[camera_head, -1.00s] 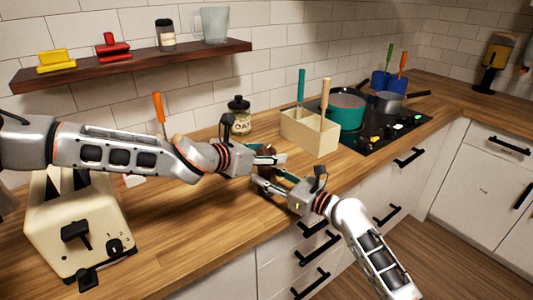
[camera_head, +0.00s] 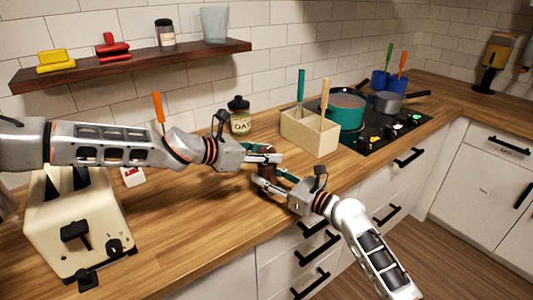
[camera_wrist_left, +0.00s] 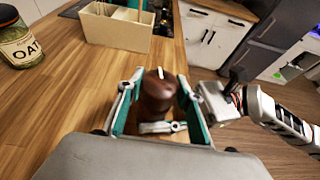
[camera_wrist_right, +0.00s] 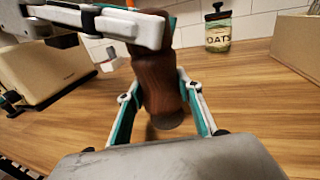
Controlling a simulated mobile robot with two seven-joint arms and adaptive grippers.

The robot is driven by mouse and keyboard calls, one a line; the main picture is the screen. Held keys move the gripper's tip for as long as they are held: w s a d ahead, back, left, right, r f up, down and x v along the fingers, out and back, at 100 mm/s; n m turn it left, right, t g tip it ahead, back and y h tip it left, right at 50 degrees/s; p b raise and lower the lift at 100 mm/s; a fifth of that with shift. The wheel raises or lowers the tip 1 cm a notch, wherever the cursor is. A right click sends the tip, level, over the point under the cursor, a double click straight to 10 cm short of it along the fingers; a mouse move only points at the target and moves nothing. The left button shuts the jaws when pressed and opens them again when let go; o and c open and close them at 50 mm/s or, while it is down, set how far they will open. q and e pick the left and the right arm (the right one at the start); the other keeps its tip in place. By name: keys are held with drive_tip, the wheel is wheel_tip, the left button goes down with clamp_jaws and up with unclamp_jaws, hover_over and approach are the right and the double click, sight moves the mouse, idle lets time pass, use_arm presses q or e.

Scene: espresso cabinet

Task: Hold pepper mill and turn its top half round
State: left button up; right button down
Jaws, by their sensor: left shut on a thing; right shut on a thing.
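The dark brown pepper mill shows best in the right wrist view (camera_wrist_right: 157,82), tilted slightly, and its rounded top shows in the left wrist view (camera_wrist_left: 158,92). In the head view my grippers mostly hide it. My left gripper (camera_head: 268,155) is shut on the mill's upper part. My right gripper (camera_head: 270,180) is shut on its lower body, just below the left one. The grippers are close together over the counter near its front edge.
A beige utensil box (camera_head: 310,134) and an oats jar (camera_head: 240,116) stand behind the grippers. A cream toaster (camera_head: 75,225) is at the left. The stove with pots (camera_head: 346,110) lies back right. The wooden counter (camera_head: 195,215) in front is clear.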

use_arm(q)
drive_tip(key=shift+g, duration=0.3)
drive_tip(key=o, duration=1.1)
use_arm(e)
drive_tip(key=c, duration=1.3)
unclamp_jaws()
use_arm(q)
drive_tip(key=v, duration=1.2)
drive_tip(key=shift+f, duration=0.1)
